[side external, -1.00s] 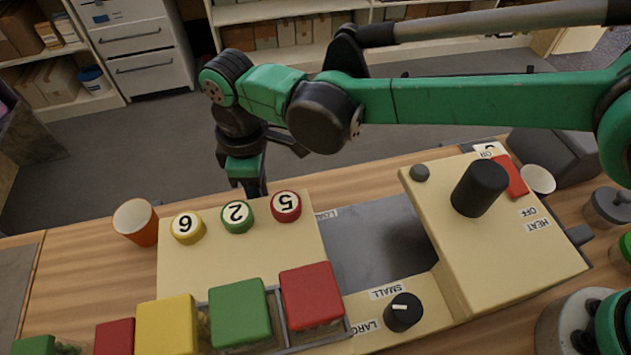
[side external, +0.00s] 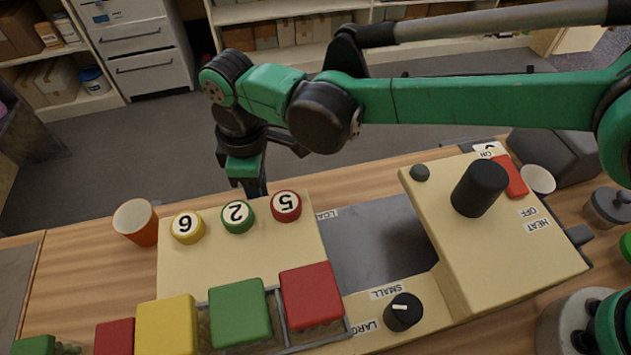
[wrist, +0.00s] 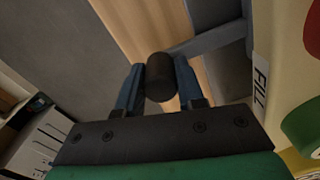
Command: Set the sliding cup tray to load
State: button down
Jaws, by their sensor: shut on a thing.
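In the wrist view my gripper (wrist: 160,85) has a dark round knob (wrist: 159,75) between its two fingers and is shut on it. A grey bar (wrist: 207,40) runs beside the knob and joins a grey flat part of the sliding cup tray. A FILL label (wrist: 260,85) is on the cream panel to the right. In the side view my gripper (side external: 256,188) reaches down behind the cream panel; its fingertips and the knob are hidden. A grey bed (side external: 375,240) lies between the panels, with a partly legible LOAD label (side external: 327,215) at its far left corner.
Round buttons marked 6 (side external: 187,227), 2 (side external: 237,216) and 5 (side external: 286,206) stand on the cream panel. An orange cup (side external: 136,224) is at its left. A raised cream housing (side external: 500,235) with a black cylinder stands right. A small dial (side external: 403,312) is in front.

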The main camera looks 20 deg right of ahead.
jog(key=d, duration=1.1)
jog(key=shift+d, duration=0.25)
jog(key=c, duration=0.5)
grip_release()
jog(key=shift+c, duration=0.2)
jog(key=shift+r, duration=0.1)
jog(key=shift+r, duration=2.75)
